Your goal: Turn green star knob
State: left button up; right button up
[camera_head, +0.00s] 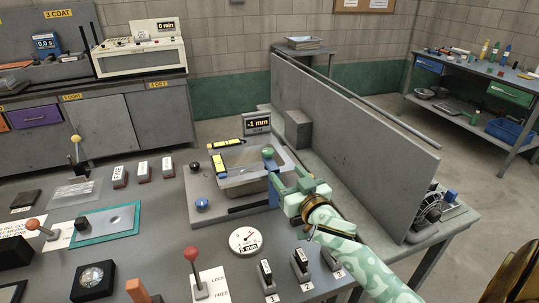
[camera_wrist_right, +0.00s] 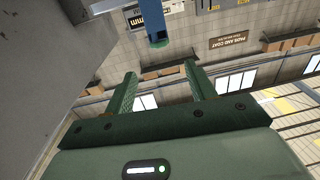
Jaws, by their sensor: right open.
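A dark green knob (camera_head: 268,153) sits on top of a blue upright at the right end of the sink fixture (camera_head: 200,185) in the head view. Its star shape is too small to make out. My right gripper (camera_head: 284,183), mint green, is just in front of and below the knob, close to the blue upright. In the right wrist view the gripper (camera_wrist_right: 161,76) has its two fingers spread with nothing between them. A blue part (camera_wrist_right: 156,25) hangs in from the top edge, beyond the fingertips. I cannot tell whether anything touches.
A tall grey panel (camera_head: 350,140) stands right of my right arm. A display reading "-1 mm" (camera_head: 257,123) is behind the fixture. A round dial (camera_head: 245,240), a red ball lever (camera_head: 192,254) and several switches (camera_head: 300,262) stand in front.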

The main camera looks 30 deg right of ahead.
aim_at(271, 155)
jog(key=w, duration=0.3)
jog(key=w+d+b, duration=0.1)
jog(key=w, duration=0.3)
jog(key=w+d+b, duration=0.1)
jog(key=w, duration=0.3)
jog(key=shift+w+f, duration=0.15)
jog(key=shift+w, duration=0.1)
jog(key=c, duration=1)
